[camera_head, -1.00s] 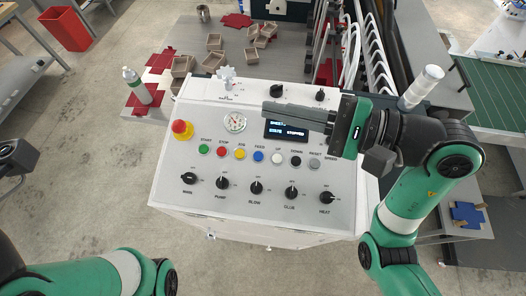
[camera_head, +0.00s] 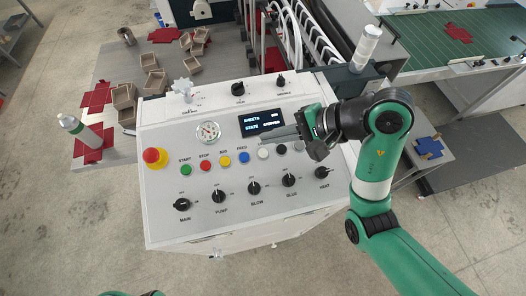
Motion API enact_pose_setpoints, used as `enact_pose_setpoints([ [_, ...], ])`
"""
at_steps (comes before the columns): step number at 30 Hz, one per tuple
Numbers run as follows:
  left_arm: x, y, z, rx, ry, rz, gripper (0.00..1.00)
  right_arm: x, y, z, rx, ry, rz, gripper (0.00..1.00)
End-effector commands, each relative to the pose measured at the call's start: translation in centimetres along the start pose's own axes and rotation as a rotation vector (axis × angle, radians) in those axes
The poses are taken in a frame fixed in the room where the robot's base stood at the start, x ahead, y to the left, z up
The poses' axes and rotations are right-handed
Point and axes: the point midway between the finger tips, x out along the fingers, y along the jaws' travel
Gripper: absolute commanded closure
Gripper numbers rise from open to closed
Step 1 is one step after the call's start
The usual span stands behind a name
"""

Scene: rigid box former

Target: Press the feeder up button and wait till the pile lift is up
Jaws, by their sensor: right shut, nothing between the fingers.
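The control panel (camera_head: 160,205) fills the middle of the head view. Its button row runs green, red, yellow, blue (camera_head: 243,157), white (camera_head: 263,152), black (camera_head: 282,149) and grey. The white button sat under the label UP in the earlier frame; my right gripper now covers that label. My right gripper (camera_head: 266,139) is shut and empty, pointing left, its tips just above the white button in the picture. I cannot tell whether it touches the panel. The display (camera_head: 262,123) reads STATE STOPPED. My left gripper is out of view. I cannot make out the pile lift.
A red emergency knob (camera_head: 154,157) and several black rotary knobs (camera_head: 219,197) stand out from the panel. A white cylinder (camera_head: 367,45) stands behind right.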

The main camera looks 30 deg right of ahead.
Motion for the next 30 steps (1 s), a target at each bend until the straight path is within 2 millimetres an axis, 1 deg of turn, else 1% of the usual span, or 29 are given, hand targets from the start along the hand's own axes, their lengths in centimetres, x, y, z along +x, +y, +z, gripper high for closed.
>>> enact_pose_setpoints([
  [1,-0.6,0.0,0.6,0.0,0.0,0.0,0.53,0.7,0.6,-0.4,0.001,0.0,0.001,1.0],
  [9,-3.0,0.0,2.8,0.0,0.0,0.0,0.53,3.4,2.7,-2.4,0.001,-0.001,0.001,1.0],
  [15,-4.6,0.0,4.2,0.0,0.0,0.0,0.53,5.2,3.9,-3.7,0.001,-0.001,0.0,1.0],
  [19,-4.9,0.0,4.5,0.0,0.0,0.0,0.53,5.6,4.1,-4.0,0.001,-0.001,0.0,1.0],
  [30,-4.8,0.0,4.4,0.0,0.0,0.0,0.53,5.5,4.0,-4.0,0.0,-0.001,0.0,1.0],
])
